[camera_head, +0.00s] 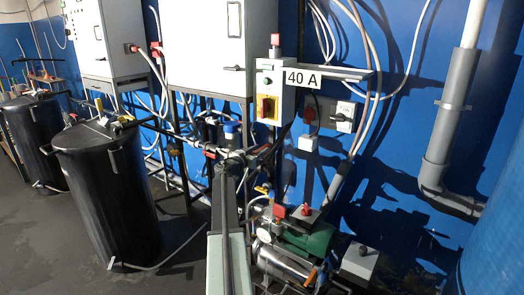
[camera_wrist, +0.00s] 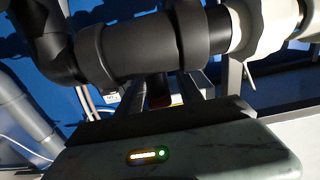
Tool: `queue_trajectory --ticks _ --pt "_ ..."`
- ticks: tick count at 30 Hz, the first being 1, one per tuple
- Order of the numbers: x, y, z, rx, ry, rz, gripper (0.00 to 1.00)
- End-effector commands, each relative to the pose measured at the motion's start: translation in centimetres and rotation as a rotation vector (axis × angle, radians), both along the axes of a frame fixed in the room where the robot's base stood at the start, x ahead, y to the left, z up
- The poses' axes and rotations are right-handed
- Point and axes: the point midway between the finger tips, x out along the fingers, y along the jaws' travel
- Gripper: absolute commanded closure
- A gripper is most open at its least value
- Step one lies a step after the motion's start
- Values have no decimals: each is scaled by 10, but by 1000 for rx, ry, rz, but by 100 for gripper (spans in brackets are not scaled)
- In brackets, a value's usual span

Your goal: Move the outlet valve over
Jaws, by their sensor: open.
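My gripper (camera_head: 232,160) reaches up the middle of the head view, its tip among dark pipework below the electrical boxes. In the wrist view its two dark fingers (camera_wrist: 176,92) are apart, partly hidden by a thick black pipe fitting (camera_wrist: 138,50) in front of them. I see nothing held between them. I cannot tell which fitting is the outlet valve. A small yellow handle (camera_head: 262,189) shows just right of my arm, and a dark pipe with reddish parts (camera_head: 212,152) lies at the gripper's tip. Contact with the pipework cannot be made out.
A black lidded barrel (camera_head: 108,200) stands left, with another (camera_head: 38,145) behind it. A green pump (camera_head: 305,240) sits right of my arm. A switch box (camera_head: 270,105) and cables hang above. A grey pipe (camera_head: 452,130) runs down the blue wall. Floor is bare at lower left.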

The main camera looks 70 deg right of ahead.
Motion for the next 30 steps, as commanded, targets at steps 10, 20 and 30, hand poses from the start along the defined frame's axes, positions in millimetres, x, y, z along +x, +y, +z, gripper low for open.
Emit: queue_trajectory --ticks 10,20,30 --pt "-6 -20 0 0 0 -1 56" --pt "-6 -20 0 1 0 -1 100" --pt "-5 -20 0 1 0 0 100"
